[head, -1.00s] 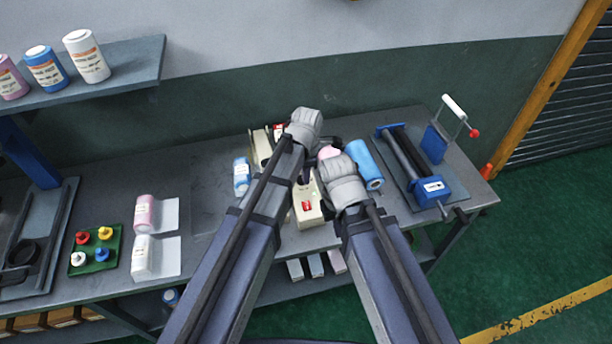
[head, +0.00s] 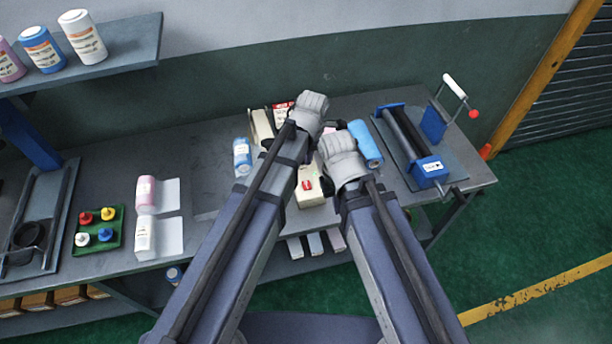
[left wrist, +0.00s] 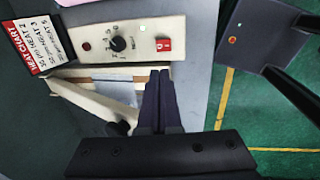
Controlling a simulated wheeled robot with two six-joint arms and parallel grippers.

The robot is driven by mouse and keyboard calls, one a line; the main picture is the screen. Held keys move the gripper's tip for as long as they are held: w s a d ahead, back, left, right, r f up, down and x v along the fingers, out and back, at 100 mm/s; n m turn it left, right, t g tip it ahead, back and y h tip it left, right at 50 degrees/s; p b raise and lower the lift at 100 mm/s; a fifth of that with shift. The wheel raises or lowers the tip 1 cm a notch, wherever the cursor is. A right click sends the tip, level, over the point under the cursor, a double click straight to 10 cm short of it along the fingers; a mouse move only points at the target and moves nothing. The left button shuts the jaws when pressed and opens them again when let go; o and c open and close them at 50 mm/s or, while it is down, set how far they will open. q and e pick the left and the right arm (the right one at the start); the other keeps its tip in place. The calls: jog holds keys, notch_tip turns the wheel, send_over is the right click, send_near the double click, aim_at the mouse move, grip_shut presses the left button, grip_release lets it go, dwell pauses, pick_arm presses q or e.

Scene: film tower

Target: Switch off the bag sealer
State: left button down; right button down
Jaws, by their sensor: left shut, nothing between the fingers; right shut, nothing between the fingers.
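The bag sealer (head: 311,196) is a cream box on the bench, partly hidden behind my arms. Its panel shows in the left wrist view (left wrist: 140,28), with a black dial knob (left wrist: 118,44), a small red lamp (left wrist: 86,46) and a red rocker switch (left wrist: 163,44). The switch also shows in the head view (head: 307,184). I cannot tell whether the lamp is lit. My left gripper (left wrist: 160,78) is shut and empty, its tips just below the switch in the wrist picture, apart from it. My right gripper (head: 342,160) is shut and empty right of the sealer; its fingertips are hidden.
A red-and-white heat chart (left wrist: 43,45) stands beside the sealer. A blue roll (head: 366,145) and a blue-ended roller device (head: 405,135) are to the right. A blue bottle (head: 242,157) stands left. The green tray (head: 100,230) holds several small bottles.

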aim_at(305, 183)
pick_arm(q)
jog(key=shift+f, duration=0.2)
jog(key=f+b, duration=0.4)
jog(key=w+f+b, duration=0.1)
jog(key=f+b, duration=0.4)
jog(key=w+f+b, duration=0.1)
jog(key=f+b, duration=0.3)
jog(key=b, duration=0.1)
jog(key=shift+a+f, duration=0.3)
jog(key=shift+w+f, duration=0.15)
jog(key=shift+w, duration=0.15)
jog(key=shift+a+f+g+h+b, duration=0.1)
jog(key=shift+f+g+h+b, duration=0.2)
jog(key=shift+g, duration=0.4)
jog(key=shift+s+r, duration=0.1)
jog(key=shift+r, duration=0.1)
